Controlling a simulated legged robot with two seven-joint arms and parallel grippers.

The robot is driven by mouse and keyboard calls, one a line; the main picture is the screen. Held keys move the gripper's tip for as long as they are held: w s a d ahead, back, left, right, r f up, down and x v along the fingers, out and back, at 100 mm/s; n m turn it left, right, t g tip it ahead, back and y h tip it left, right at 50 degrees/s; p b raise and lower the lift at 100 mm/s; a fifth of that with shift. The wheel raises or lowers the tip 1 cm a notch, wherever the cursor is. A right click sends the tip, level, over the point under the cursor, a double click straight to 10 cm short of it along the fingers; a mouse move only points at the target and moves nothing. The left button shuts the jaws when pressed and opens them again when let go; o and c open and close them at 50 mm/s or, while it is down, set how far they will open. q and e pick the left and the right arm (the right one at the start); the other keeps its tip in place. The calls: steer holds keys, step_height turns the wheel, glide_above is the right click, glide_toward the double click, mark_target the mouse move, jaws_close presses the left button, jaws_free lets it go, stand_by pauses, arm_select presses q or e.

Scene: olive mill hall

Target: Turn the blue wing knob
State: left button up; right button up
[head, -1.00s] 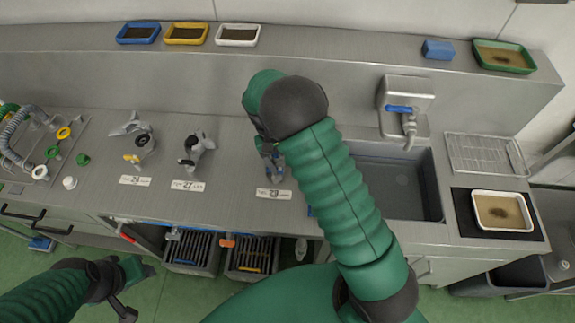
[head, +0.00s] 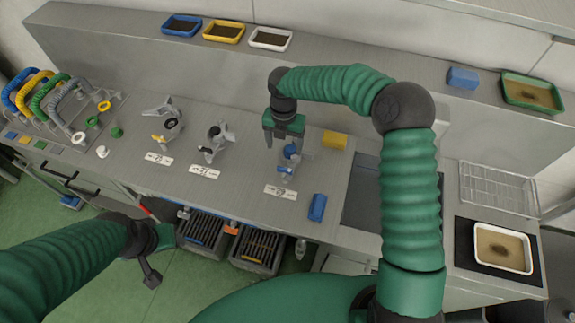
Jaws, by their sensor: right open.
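The blue wing knob (head: 291,151) is on a small metal valve fitting at the middle of the steel counter, behind a white number label (head: 280,192). A second small blue part shows lower on the same fitting. My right gripper (head: 284,143) points down over the fitting with its fingers apart. The knob shows just below and between the fingertips; I cannot tell whether they touch it. My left gripper (head: 157,256) hangs at the lower left in front of the counter, away from the fittings; its jaw opening is unclear.
Two similar fittings, one with a yellow part (head: 158,138) and one grey (head: 214,142), stand to the left. A yellow block (head: 334,140) and blue block (head: 317,207) lie to the right. My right arm partly hides the sink (head: 362,190).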

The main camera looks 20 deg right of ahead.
steer(key=p, duration=0.2)
glide_above(284, 169)
steer(key=f, duration=0.6)
steer(key=shift+a+f, duration=0.25)
steer(key=shift+f, duration=0.1)
steer(key=f, duration=0.3)
steer(key=d+f, duration=0.1)
steer(key=f, duration=0.1)
steer(key=shift+f+p, duration=0.3)
steer(key=shift+f, duration=0.05)
steer(key=shift+w+d+f, duration=0.1)
steer(key=shift+w+f, duration=0.05)
steer(key=shift+f, duration=0.05)
steer(key=shift+a, duration=0.25)
steer(key=shift+c, duration=0.7)
steer(key=shift+a+r, duration=0.1)
steer(key=shift+a, duration=0.05)
steer(key=c, duration=0.5)
arm_select(q)
steer(key=v, duration=0.3)
steer(key=shift+w+a, duration=0.2)
arm_select(e)
steer(key=shift+d, duration=0.2)
steer(key=c, duration=0.7)
